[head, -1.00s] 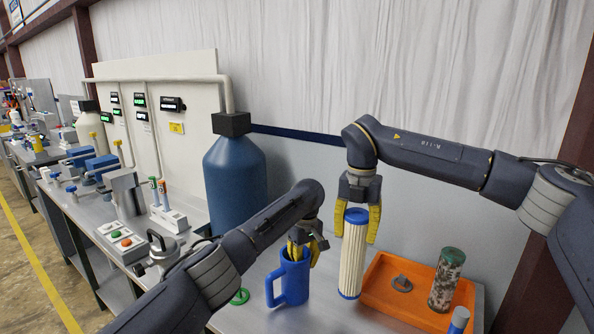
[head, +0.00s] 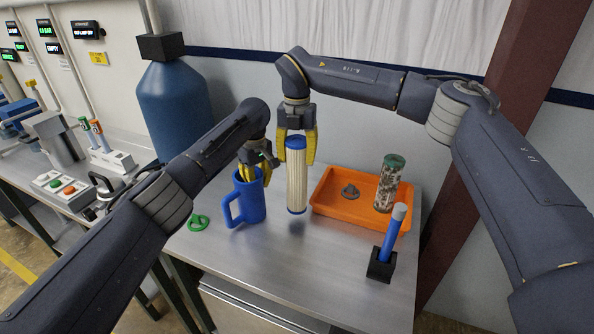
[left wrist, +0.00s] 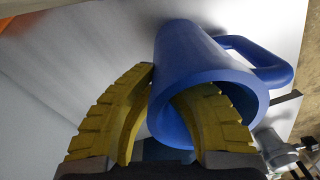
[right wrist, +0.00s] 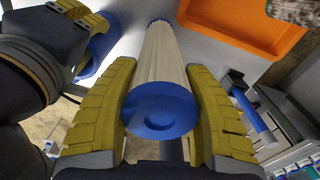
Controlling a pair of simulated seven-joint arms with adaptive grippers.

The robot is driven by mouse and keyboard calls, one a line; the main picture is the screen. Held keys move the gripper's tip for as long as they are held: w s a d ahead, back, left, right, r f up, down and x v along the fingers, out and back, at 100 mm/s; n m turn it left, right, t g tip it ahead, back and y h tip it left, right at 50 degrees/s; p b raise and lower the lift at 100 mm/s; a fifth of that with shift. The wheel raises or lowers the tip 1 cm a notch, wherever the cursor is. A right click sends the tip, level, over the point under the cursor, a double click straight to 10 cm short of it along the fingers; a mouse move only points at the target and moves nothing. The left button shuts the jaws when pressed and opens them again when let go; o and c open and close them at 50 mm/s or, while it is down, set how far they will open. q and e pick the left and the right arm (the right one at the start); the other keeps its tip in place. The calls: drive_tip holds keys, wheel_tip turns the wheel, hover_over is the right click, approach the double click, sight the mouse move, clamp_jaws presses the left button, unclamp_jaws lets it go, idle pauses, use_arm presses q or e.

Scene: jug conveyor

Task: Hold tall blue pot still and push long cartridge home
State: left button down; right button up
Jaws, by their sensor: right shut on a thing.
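The tall blue pot (head: 249,203) stands upright on the steel table, its handle towards the lower left. My left gripper (head: 249,174) is at its rim. In the left wrist view one yellow finger is inside the pot's mouth (left wrist: 178,118) and one is outside, with the wall between; whether they pinch it is unclear. The long cartridge (head: 297,180), white and pleated with blue end caps, is upright to the right of the pot and apart from it. My right gripper (head: 297,150) is shut on its upper end, also seen in the right wrist view (right wrist: 160,110).
An orange tray (head: 337,211) at the right holds a grey part (head: 350,191) and a dirty, green-capped cartridge (head: 388,185). A green ring (head: 198,222) lies left of the pot.

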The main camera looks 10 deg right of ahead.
sight(297, 139)
drive_tip(key=shift+f, duration=2.2)
drive_tip(key=o, duration=1.3)
wheel_tip(297, 139, up, 11)
drive_tip(key=shift+w+r, duration=0.1)
drive_tip(key=shift+r, duration=0.05)
drive_tip(key=o, duration=0.5)
drive_tip(key=shift+r, duration=0.5)
